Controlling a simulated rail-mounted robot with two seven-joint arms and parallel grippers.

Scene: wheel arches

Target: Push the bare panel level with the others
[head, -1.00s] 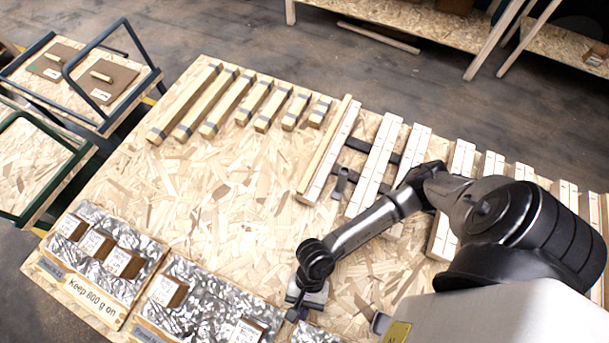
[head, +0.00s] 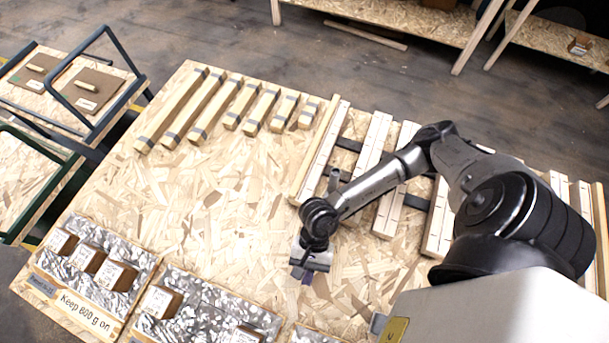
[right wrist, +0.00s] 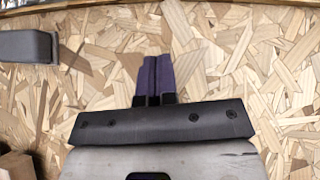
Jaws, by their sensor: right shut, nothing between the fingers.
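Foil-covered panels lie along the near edge of the board in the head view. The left panel (head: 137,251) and the middle panel (head: 205,290) carry small brown boxes. A third panel (head: 312,336) shows only its far end at the bottom; no box is visible on it, and the rest is out of frame. My right gripper (head: 302,274) points down over clear board beyond the third panel, apart from it. In the right wrist view its purple fingers (right wrist: 155,78) are shut together and empty. My left gripper is out of view.
Wooden bars with grey bands (head: 205,107) and pale marked strips (head: 370,146) lie at the back. A grey block (right wrist: 27,46) lies left in the wrist view. Trolleys (head: 80,95) stand left of the board (head: 235,195). The board's middle is clear.

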